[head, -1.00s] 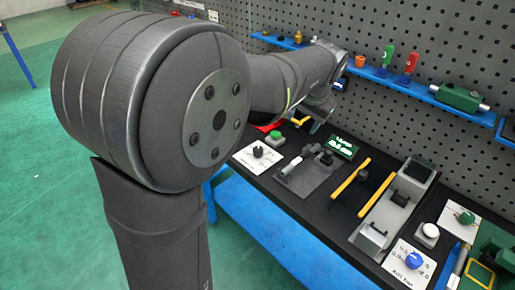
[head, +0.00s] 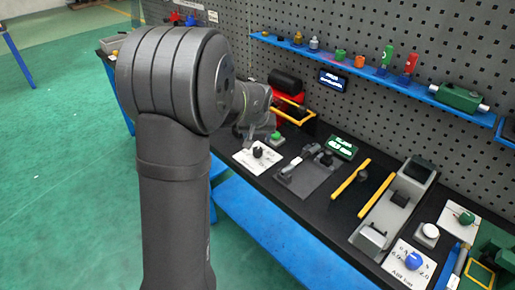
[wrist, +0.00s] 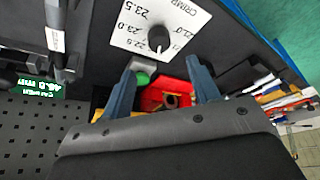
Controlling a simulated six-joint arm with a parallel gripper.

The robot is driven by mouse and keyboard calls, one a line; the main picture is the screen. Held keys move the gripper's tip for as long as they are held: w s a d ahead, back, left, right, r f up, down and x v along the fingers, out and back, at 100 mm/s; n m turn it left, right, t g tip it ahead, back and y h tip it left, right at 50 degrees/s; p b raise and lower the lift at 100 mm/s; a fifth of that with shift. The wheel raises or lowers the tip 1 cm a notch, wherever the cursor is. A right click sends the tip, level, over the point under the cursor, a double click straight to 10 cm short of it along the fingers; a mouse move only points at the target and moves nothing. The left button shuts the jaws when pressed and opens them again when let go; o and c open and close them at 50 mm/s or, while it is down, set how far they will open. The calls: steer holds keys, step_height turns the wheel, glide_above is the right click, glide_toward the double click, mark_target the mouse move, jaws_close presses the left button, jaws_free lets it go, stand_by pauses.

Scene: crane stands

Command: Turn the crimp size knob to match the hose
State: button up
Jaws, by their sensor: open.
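The black crimp knob (wrist: 158,38) stands on a white scale plate (wrist: 128,38) marked CRIMP, with 22.5, 23.0 and 23.5 readable upside down. Its setting is too small to tell surely. In the head view the knob (head: 257,152) is at the near left of the bench. My gripper (wrist: 164,64) is open and empty, its two blue fingers pointing toward the knob, apart from it. In the head view my arm hides the fingers. A grey fixture (head: 312,180) beside the plate holds a light tube-like piece, perhaps the hose.
A green button (wrist: 142,77) lies close to the left finger, with a red bin (wrist: 165,95) between the fingers. A green display (head: 343,146), unreadable here, stands behind the fixture. Yellow rails (head: 350,177) and a blue knob (head: 414,261) are further right.

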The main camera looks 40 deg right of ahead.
mark_target(258, 149)
steer(key=x, duration=0.9)
steer(key=c, duration=1)
